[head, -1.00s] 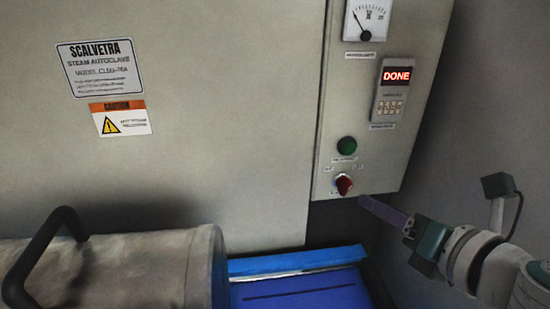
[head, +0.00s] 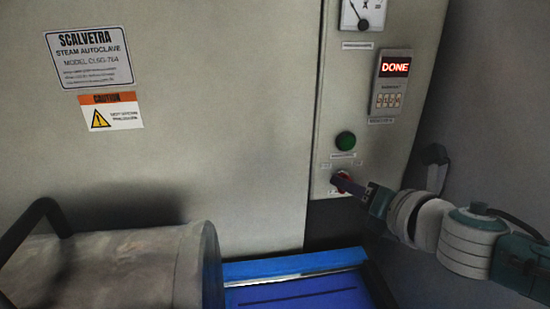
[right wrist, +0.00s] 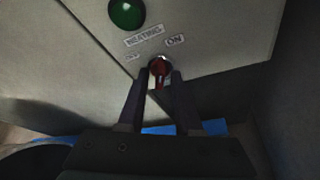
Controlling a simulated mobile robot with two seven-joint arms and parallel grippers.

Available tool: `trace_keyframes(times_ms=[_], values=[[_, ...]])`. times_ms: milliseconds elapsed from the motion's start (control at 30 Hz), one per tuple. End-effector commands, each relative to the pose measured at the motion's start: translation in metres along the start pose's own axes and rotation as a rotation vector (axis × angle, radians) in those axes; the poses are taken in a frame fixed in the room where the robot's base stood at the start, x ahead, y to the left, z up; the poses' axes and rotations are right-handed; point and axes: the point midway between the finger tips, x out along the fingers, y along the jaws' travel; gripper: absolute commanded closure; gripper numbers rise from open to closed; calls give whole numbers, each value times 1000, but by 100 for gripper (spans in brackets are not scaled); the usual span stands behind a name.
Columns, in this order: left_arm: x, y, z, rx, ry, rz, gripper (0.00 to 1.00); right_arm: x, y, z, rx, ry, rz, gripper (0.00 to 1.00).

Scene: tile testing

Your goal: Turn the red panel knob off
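The red panel knob (head: 340,181) sits low on the autoclave's control panel, under a green round light (head: 345,141). In the right wrist view the knob (right wrist: 160,70) lies between the two fingertips of my right gripper (right wrist: 160,76). The fingers are apart, one on each side of the knob, with a narrow gap showing; I cannot tell whether either touches it. An "ON" label (right wrist: 174,41) is to the knob's upper right, and a smaller blurred label (right wrist: 132,57) to its left. In the head view the right gripper (head: 352,186) partly covers the knob. My left gripper is not in view.
A "DONE" display (head: 395,67) and a gauge (head: 362,14) are higher on the panel. A grey wall (head: 490,110) stands close on the right.

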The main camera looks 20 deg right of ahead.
Motion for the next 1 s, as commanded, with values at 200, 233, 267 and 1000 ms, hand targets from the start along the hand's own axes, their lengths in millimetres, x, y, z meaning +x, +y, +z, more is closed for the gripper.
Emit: trace_keyframes(times_ms=[200,233,267,1000], values=[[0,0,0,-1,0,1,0,0,0,0,0,0,0,92],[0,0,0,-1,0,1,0,0,0,0,0,0,0,96],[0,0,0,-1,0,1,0,0,0,0,0,0,0,99],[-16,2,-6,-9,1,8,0,-1,4,2,-149,1,-61,100]])
